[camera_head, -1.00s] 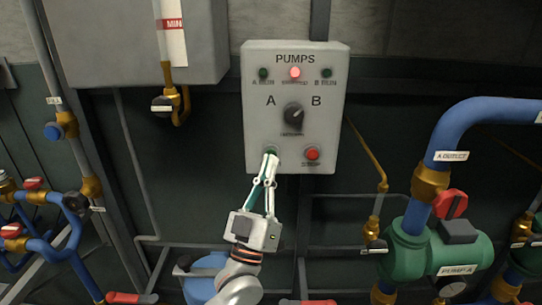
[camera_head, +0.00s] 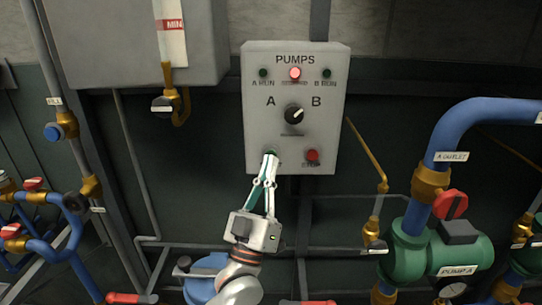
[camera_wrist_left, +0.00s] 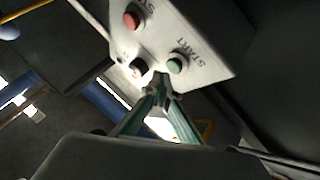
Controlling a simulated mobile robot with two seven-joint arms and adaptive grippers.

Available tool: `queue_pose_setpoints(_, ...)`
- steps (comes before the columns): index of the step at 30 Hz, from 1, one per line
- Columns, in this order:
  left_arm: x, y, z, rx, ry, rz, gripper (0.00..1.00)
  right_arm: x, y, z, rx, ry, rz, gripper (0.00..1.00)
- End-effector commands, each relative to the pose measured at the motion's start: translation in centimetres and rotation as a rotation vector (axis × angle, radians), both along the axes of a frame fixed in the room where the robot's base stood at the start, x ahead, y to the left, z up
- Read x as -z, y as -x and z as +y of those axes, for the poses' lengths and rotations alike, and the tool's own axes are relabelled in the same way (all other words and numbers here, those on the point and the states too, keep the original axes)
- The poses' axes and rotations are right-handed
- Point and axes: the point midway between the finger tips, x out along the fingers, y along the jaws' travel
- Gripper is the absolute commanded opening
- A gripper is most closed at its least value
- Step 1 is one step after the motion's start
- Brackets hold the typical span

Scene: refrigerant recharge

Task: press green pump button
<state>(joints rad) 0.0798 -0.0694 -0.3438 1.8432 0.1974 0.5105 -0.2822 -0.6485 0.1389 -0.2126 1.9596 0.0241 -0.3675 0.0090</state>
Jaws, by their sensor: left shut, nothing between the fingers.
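The grey PUMPS control box (camera_head: 255,110) hangs on the wall in the upper middle of the head view. The green button (camera_head: 270,154) sits at its lower left, mostly covered by my gripper's fingertips. In the left wrist view the green button (camera_wrist_left: 178,63) shows beside the START label, just off the fingertips. My left gripper (camera_head: 268,160) is shut and empty, its tips at or just in front of the green button. I cannot tell whether they touch it. My right gripper is not in view.
A red stop button (camera_head: 312,155) is to the right of the green one. The black A/B selector knob (camera_head: 294,115) is above, and a red lamp (camera_head: 295,73) glows at the top. Blue pipes and the green pump A (camera_head: 460,250) stand at the right.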

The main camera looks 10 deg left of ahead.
Motion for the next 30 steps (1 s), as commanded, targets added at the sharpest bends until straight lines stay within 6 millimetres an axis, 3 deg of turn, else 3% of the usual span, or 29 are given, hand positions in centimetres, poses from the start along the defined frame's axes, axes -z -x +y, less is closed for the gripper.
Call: queue_pose_setpoints(30, 0.0, -0.85, 0.17, 0.0, 0.0, 0.0, 0.0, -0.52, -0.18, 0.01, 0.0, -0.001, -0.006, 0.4)
